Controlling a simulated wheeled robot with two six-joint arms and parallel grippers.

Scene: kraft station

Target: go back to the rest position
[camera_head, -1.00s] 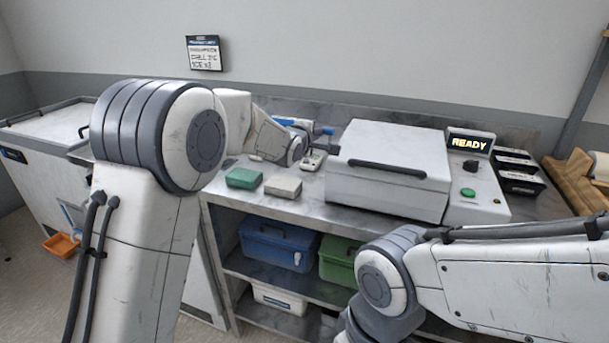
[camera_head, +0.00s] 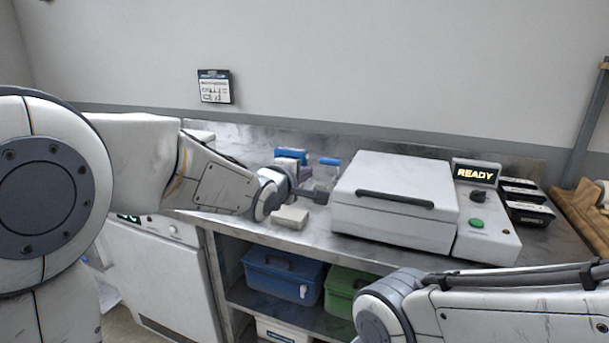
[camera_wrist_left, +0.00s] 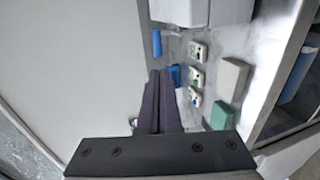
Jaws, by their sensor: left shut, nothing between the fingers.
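My left gripper (camera_head: 318,196) is over the steel bench, left of the white lidded machine (camera_head: 395,205). Its dark fingers are shut with nothing between them, as the left wrist view shows (camera_wrist_left: 158,85). A pale block (camera_head: 290,217) lies on the bench just below my left wrist. In the left wrist view the pale block (camera_wrist_left: 233,78) and a green block (camera_wrist_left: 221,116) lie right of the fingers; the green one is hidden in the head view. My right arm enters from the lower right, but its gripper is out of view.
Several small white devices (camera_wrist_left: 197,74) lie near the fingers. Blue-topped items (camera_head: 291,156) stand behind my left wrist. A READY display (camera_head: 475,173) and black trays (camera_head: 528,212) are at right. Blue (camera_head: 283,276) and green (camera_head: 345,288) bins sit under the bench.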

